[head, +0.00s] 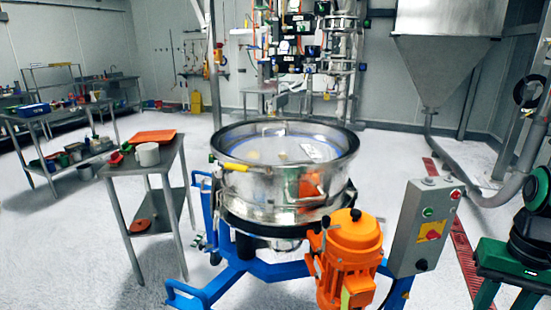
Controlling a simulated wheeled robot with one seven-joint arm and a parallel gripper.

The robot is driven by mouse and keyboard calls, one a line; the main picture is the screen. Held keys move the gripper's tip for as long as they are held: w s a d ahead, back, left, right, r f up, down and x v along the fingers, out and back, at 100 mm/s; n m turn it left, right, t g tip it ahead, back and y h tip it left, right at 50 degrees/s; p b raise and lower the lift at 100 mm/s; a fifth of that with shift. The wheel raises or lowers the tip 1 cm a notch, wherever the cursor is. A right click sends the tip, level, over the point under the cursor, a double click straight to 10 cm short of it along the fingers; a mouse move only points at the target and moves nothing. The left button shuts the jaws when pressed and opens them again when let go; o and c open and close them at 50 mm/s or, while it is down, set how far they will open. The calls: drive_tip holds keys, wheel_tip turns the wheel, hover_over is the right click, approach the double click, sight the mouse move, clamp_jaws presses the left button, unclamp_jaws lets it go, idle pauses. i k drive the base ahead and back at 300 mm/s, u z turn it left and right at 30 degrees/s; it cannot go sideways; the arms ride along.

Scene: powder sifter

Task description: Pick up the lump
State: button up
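The round steel sifter (270,181) stands in the middle of the head view with its top open. On the pale screen (278,147) inside it lies a small yellowish patch (253,155), left of centre, which looks like the lump. It is too small to make out its shape. A flat white piece (311,151) lies to its right on the screen. The near rim hides part of the screen's front. My gripper is not seen in this view.
An orange motor (347,255) and a grey control box (425,225) stand at the sifter's front right. A steel hopper (445,50) stands behind right. Floor between left tables is clear.

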sight(281, 156)
drive_tip(key=i, duration=0.9)
drive_tip(key=z, duration=0.1)
